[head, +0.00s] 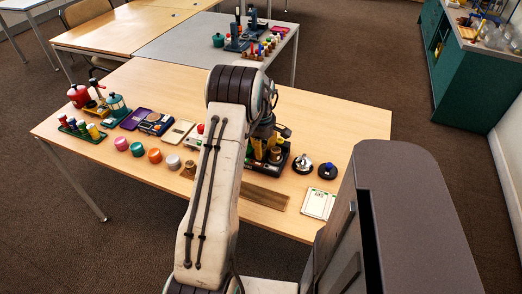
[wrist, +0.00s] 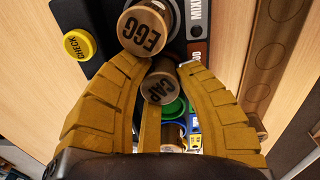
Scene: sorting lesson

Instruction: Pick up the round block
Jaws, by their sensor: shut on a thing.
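A round wooden block marked CAP (wrist: 158,88) is between the tips of my gripper (wrist: 163,68) in the wrist view. The two tan fingers press on its sides, and the gripper is shut on it. A second round wooden block, marked EGG (wrist: 142,30), is just beyond it, very close to the fingertips; whether they touch is unclear. In the head view my gripper (head: 266,152) is low over the black tray (head: 285,158) on the table, partly hidden by my arm. The held block cannot be made out clearly there.
A yellow CHECK button (wrist: 78,45) is left of the blocks. A wooden board with round marks (wrist: 268,55) lies to the right. On the table (head: 340,115) are coloured tubs (head: 154,156), a silver bell (head: 303,164) and a white card (head: 318,204). The table's back right is clear.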

